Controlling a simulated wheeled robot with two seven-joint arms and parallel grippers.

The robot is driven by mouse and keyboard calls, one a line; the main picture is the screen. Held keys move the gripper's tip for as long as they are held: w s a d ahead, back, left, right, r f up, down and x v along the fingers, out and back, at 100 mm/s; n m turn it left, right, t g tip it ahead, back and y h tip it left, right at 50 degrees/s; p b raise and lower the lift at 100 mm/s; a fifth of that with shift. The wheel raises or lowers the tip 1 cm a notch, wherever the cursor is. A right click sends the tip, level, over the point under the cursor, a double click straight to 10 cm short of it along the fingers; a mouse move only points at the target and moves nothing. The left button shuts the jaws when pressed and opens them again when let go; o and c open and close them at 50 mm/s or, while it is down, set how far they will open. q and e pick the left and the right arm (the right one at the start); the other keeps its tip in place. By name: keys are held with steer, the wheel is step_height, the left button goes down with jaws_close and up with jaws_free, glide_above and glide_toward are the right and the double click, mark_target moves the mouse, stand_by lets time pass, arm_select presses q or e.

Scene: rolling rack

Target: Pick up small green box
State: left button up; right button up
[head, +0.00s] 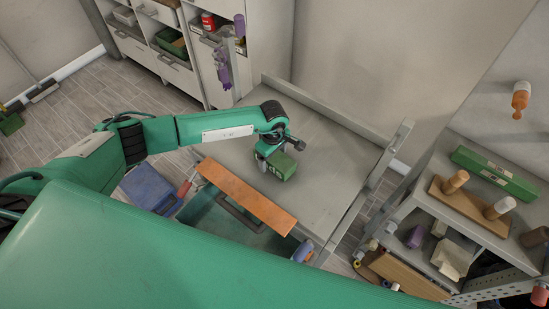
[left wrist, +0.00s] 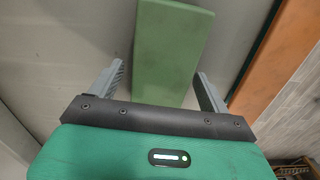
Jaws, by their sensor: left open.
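The small green box (head: 281,166) stands on the grey top of the rolling rack (head: 318,150), close to the orange-brown board. My left gripper (head: 270,160) is at the box in the head view, with its fingers beside it. In the left wrist view the green box (left wrist: 170,50) lies ahead and between the two open grey fingers of my left gripper (left wrist: 158,85). Gaps show on both sides of the box there. I cannot tell whether a finger touches it. My right gripper is in neither view.
An orange-brown board (head: 247,195) lies along the rack's near side. A shelf at the right holds a long green box (head: 495,173) and a wooden block with pegs. The rack top right of the box is clear.

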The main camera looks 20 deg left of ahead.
arm_select(q)
steer(key=c, duration=1.2)
